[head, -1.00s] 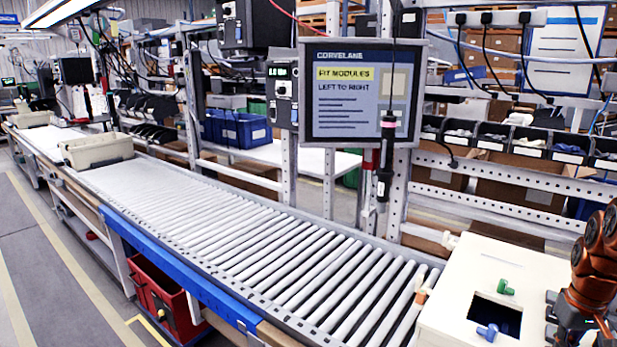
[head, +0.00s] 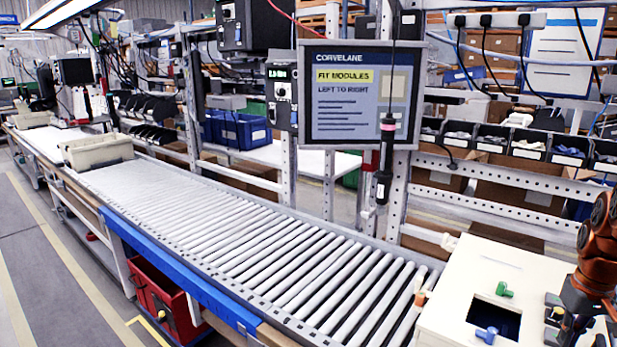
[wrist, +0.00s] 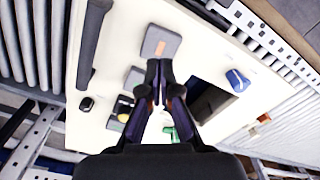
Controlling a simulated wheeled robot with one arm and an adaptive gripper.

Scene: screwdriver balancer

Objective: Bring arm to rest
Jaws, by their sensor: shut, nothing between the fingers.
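My gripper (wrist: 159,70) is shut and empty in the wrist view. Its fingertips meet over a cream panel (wrist: 235,55), close to a grey square block (wrist: 160,42) in the picture; I cannot tell the height between them. In the head view my orange and dark arm (head: 598,245) is at the right edge, over the right side of the cream panel (head: 520,265), and my fingers are hard to make out. The dark screwdriver (head: 383,185) with a pink band hangs upright from its cord in front of the screen, apart from my arm.
The panel has a dark square opening (wrist: 213,103), a blue knob (head: 487,334) and a green knob (head: 504,290). A long dark bar (wrist: 94,40) lies on it. The roller conveyor (head: 270,240) is mostly clear, with a beige bin (head: 97,151) far along it. The screen (head: 350,120) stands behind.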

